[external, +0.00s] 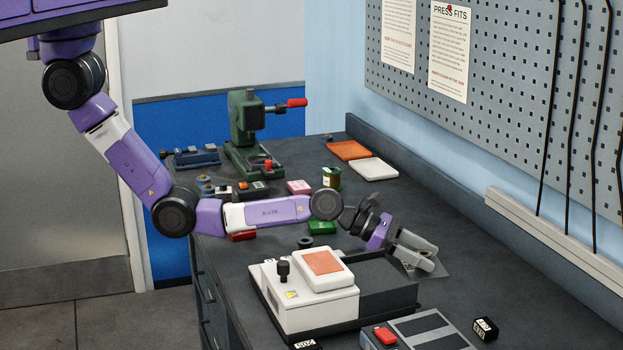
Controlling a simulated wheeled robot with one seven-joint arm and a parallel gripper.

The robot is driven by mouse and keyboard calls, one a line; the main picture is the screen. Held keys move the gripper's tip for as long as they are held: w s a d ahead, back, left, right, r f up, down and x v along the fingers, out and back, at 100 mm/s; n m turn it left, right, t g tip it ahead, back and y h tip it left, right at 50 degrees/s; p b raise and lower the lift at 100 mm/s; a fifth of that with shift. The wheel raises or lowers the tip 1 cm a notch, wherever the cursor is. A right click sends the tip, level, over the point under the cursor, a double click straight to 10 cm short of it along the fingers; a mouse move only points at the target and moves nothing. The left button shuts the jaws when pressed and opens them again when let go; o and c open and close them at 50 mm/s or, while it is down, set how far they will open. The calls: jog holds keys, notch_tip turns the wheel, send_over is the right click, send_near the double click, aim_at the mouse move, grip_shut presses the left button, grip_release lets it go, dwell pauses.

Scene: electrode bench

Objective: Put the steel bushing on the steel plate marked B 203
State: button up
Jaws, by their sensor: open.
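My gripper (427,256) is open, low over the bench, just right of the white machine with the orange top. A thin grey metal plate (441,271) shows partly under and beside the fingers; the gripper hides much of it and I can read no marking on it. I cannot clearly make out the steel bushing. A small dark ring (306,242) lies behind the white machine, but I cannot tell whether it is the bushing. Nothing is visible between the fingers.
The white machine (310,303) with a dark side platform (388,290) stands beside my gripper. A box with a red button (386,336) and a labelled black block (486,328) are in front. A green press (245,130) and orange and white trays (374,169) are farther back.

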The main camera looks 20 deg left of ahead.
jog(key=p+v, duration=0.1)
jog(key=v, duration=1.1)
dwell(0.4)
